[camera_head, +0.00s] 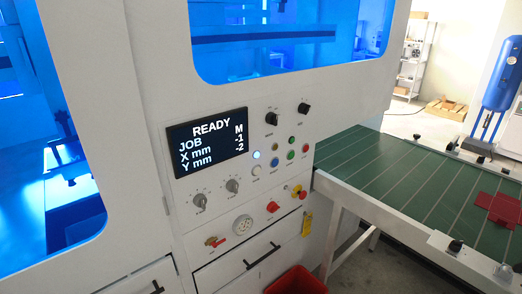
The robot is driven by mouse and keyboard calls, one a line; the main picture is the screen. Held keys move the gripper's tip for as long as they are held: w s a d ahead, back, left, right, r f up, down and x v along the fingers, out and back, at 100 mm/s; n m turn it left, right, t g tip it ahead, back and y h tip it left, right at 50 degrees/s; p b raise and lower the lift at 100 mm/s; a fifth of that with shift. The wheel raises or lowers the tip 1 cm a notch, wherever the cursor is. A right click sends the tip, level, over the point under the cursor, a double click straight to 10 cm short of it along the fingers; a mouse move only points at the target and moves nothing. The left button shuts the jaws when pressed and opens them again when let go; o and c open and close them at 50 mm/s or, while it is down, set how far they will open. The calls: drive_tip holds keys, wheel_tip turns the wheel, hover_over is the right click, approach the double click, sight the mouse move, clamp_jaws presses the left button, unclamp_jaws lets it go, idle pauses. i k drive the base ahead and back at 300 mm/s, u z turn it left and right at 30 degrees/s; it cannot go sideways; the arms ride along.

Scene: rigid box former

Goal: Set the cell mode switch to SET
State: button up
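The control panel (220,220) is on the white front of the machine. Two black rotary knobs sit at its upper right, a left one (272,119) and a right one (303,108). Two grey rotary knobs, one left (200,202) and one right (232,186), sit below the black display (208,142). The labels under all these knobs are too small to read, so I cannot tell which is the cell mode switch or its setting. The display reads READY, JOB M, X mm -1, Y mm -2. My gripper is not in view.
Coloured push buttons (274,158) lie below the black knobs. A red-and-yellow control (298,191) is at the panel's right edge. Drawers with black handles (262,256) and a red bin (297,281) are below. A green conveyor (400,180) carrying red pieces (499,208) extends right.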

sight(272, 119)
drive_tip(key=k, duration=0.55)
drive_tip(key=z, duration=0.45)
drive_tip(key=i, duration=1.55)
drive_tip(key=u, duration=0.55)
